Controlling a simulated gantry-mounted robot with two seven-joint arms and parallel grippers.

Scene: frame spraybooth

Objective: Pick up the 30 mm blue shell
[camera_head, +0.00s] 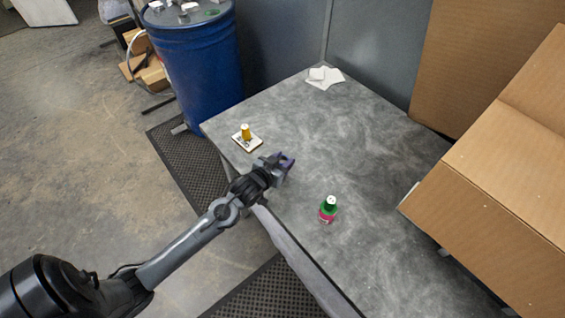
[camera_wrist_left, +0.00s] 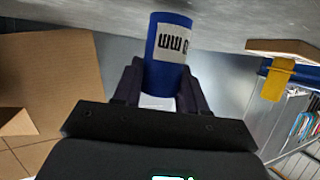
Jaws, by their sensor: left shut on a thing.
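My left gripper (camera_head: 287,161) is over the near left part of the grey table (camera_head: 340,125). In the left wrist view its two dark fingers (camera_wrist_left: 160,88) are shut on the blue shell (camera_wrist_left: 163,65), one on each side. The shell is a blue cylinder with a white label band and dark print, which appears upside down. I cannot tell whether the shell touches the table. The gripper hides the shell in the head view. My right gripper is not in view.
A yellow piece (camera_head: 246,131) stands on a small board (camera_head: 247,142) at the table's left edge. A green and pink piece (camera_head: 328,209) stands to the gripper's right. White pieces (camera_head: 322,78) lie at the back. Cardboard boxes (camera_head: 515,190) stand right; a blue drum (camera_head: 198,70) stands beyond.

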